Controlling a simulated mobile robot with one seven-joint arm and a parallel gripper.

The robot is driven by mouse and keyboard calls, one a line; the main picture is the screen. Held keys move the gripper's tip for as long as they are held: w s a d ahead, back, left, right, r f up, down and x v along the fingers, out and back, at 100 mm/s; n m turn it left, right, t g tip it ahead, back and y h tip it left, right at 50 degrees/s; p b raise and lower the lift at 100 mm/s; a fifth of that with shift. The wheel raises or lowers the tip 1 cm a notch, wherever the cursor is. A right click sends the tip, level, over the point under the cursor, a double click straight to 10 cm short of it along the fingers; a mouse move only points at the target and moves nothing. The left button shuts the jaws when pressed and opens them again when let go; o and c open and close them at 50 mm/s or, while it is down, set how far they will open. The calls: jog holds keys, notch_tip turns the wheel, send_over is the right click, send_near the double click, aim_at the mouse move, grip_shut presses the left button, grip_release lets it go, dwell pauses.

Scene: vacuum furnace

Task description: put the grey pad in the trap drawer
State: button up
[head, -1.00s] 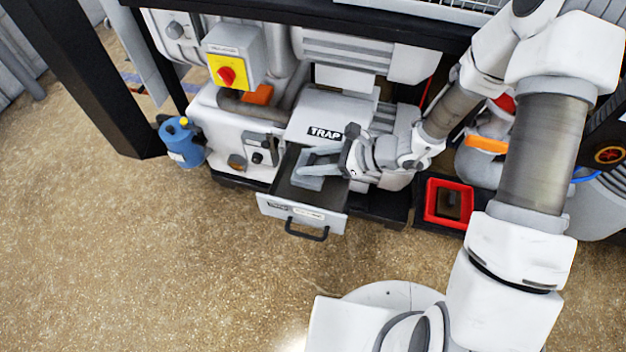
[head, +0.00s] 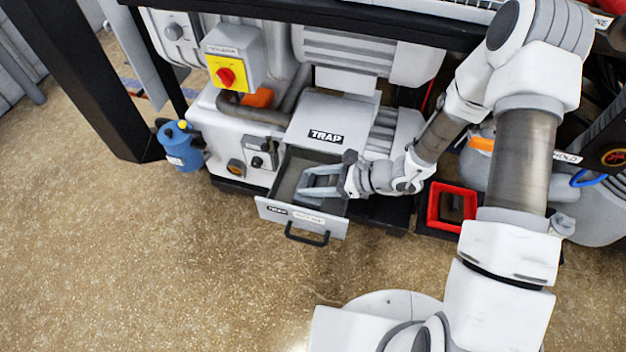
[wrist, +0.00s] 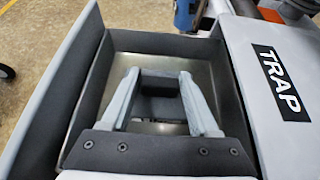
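The trap drawer (head: 333,226) is pulled open below the housing labelled TRAP; its grey walls and floor also show in the wrist view (wrist: 78,75). My gripper (head: 306,183) reaches into the drawer opening from the right. In the wrist view its two fingers (wrist: 160,88) are spread apart, with the grey pad (wrist: 160,74) spanning between their tips, touching both. The pad is inside the drawer's outline, above or near the floor; whether it touches the floor is hidden.
The drawer has a black handle (head: 307,236) at its front. A blue canister (head: 182,147) stands to the left, and a red square frame (head: 452,207) lies to the right. The floor (head: 170,270) in front is clear.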

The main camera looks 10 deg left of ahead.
jog(key=shift+o, duration=1.4)
